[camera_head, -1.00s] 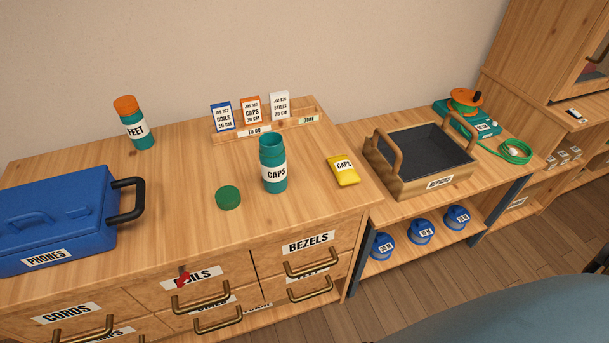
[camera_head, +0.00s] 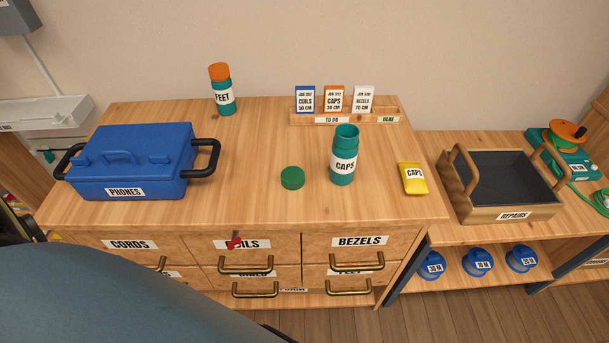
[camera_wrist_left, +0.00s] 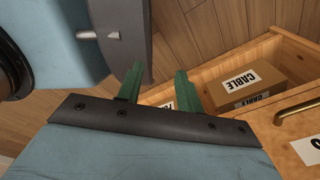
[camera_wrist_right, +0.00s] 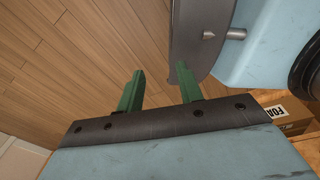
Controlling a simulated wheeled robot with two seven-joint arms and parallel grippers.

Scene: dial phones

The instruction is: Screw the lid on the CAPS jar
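The teal CAPS jar (camera_head: 343,160) stands upright and open on the wooden cabinet top. The green lid (camera_head: 292,178) lies flat on the top, just left of the jar and apart from it. My left gripper (camera_wrist_left: 162,88) shows in the left wrist view with its green fingers apart and nothing between them, low near an open drawer holding a CABLE box (camera_wrist_left: 248,86). My right gripper (camera_wrist_right: 159,88) shows in the right wrist view with its fingers apart and empty, over the wood floor. Neither gripper shows in the head view, so both are away from jar and lid.
The orange-capped FEET jar (camera_head: 222,90) stands at the back. A blue PHONES case (camera_head: 135,160) is at the left. A yellow CAPS packet (camera_head: 413,178) lies right of the jar. A card rack (camera_head: 300,119) stands behind. The REPAIRS tray (camera_head: 510,213) is on the right-hand bench.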

